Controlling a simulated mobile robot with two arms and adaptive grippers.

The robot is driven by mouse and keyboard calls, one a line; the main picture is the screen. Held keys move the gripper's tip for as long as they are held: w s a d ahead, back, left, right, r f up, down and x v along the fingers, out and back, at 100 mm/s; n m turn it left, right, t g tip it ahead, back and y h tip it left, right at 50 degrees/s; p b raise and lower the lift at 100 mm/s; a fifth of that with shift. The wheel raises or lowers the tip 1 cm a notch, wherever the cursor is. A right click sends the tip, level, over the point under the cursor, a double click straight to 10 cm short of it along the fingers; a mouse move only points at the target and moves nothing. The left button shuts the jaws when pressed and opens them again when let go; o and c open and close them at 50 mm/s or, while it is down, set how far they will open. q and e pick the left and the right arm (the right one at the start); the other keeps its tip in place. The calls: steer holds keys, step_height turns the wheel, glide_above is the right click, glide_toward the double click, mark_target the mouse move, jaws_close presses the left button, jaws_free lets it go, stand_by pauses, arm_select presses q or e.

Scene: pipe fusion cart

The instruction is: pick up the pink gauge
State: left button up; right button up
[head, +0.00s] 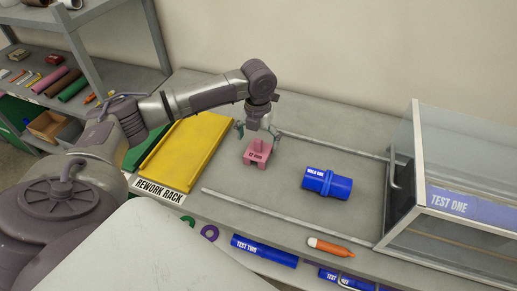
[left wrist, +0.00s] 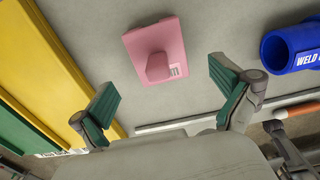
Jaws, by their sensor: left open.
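The pink gauge (head: 257,152) stands on the grey bench top, with a dark label on its front face. In the left wrist view the pink gauge (left wrist: 153,55) shows a wide base and a narrower raised block. My left gripper (head: 257,131) is open just above and behind the gauge in the head view. In the left wrist view the two green-padded fingers of my left gripper (left wrist: 165,100) are spread wide. The gauge lies ahead of them and between their lines, with no finger touching it. My right gripper is not in view.
A yellow tray (head: 185,150) by the "REWORK RACK" label is left of the gauge. A blue pipe piece (head: 327,183) lies to its right. A glass-sided case (head: 455,190) stands far right. Thin rails (head: 275,215) run along the bench. An orange marker (head: 330,247) lies near the front.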

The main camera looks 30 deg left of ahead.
mark_target(258, 150)
arm_select(q)
step_height(258, 150, down, 3)
steer(key=shift+w+a+r+p, duration=0.1)
steer(key=shift+w+r+p, duration=0.05)
steer(key=shift+p, duration=0.6)
step_height(258, 150, down, 2)
steer(key=shift+f, duration=0.35)
steer(key=shift+c, duration=0.7)
steer(key=c, duration=1.1)
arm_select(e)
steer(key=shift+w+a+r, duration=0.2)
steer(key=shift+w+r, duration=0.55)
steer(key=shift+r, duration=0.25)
